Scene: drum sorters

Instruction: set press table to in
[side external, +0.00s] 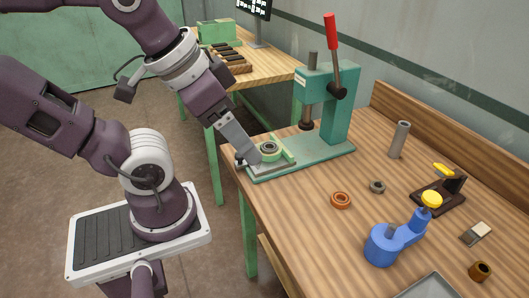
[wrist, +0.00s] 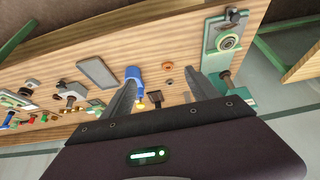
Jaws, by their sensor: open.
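The green arbor press (side external: 340,105) stands at the back of the bench, its red-handled lever (side external: 331,32) up. Its press table (side external: 262,168) is a flat slide at the bench's left edge, with a bearing (side external: 269,148) in a green holder on it. The bearing sits out in front of the ram (side external: 307,115), not under it. A dark knob (side external: 240,160) is at the slide's outer end. My gripper (side external: 250,158) is open above this end; contact cannot be told. In the wrist view, the slide (wrist: 211,40) lies right of my open, empty fingers (wrist: 160,72).
An orange ring (side external: 341,200), a dark nut (side external: 377,187) and a grey cylinder (side external: 399,139) stand on the bench right of the press. A blue tool with a yellow knob (side external: 382,246) and a grey tray (side external: 428,287) are nearer.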

